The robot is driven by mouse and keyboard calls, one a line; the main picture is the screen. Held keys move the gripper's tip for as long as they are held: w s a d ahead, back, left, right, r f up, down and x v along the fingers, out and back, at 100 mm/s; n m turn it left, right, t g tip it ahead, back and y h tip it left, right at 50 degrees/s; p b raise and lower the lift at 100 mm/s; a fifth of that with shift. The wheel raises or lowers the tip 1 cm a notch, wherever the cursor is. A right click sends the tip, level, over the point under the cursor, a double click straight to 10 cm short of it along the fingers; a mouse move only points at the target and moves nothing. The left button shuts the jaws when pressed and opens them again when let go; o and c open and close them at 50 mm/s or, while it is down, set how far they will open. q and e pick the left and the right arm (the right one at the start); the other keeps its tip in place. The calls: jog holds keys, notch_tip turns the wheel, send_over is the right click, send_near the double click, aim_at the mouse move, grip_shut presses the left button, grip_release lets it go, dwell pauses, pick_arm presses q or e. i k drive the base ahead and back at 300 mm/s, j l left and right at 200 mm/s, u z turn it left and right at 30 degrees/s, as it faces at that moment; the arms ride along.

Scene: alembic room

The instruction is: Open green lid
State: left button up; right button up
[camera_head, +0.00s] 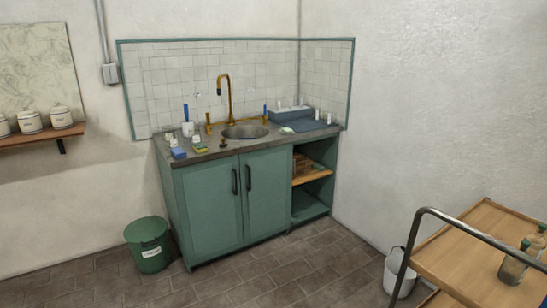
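A green bin (147,245) with a pale label on its front stands on the floor, left of the sink cabinet. Its green lid (146,229) sits on top and looks closed, though it is small in view. Neither of my grippers shows in the head view, and the bin is some distance away.
A green sink cabinet (215,205) with two dark handles stands against the back wall, with small items on its counter. A wooden cart (465,245) with a metal rail and bottles is at the lower right. A white bucket (400,272) stands beside it. The tiled floor in front is clear.

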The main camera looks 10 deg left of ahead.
aim_at(142, 230)
jog(key=i+j+u, duration=0.25)
jog(key=i+u, duration=0.15)
jog(key=i, duration=0.15)
jog(key=i+u, duration=0.4)
jog(key=i, duration=0.15)
jog(key=i+u, duration=0.45)
jog(key=i+l+u, duration=0.4)
jog(key=i, duration=0.2)
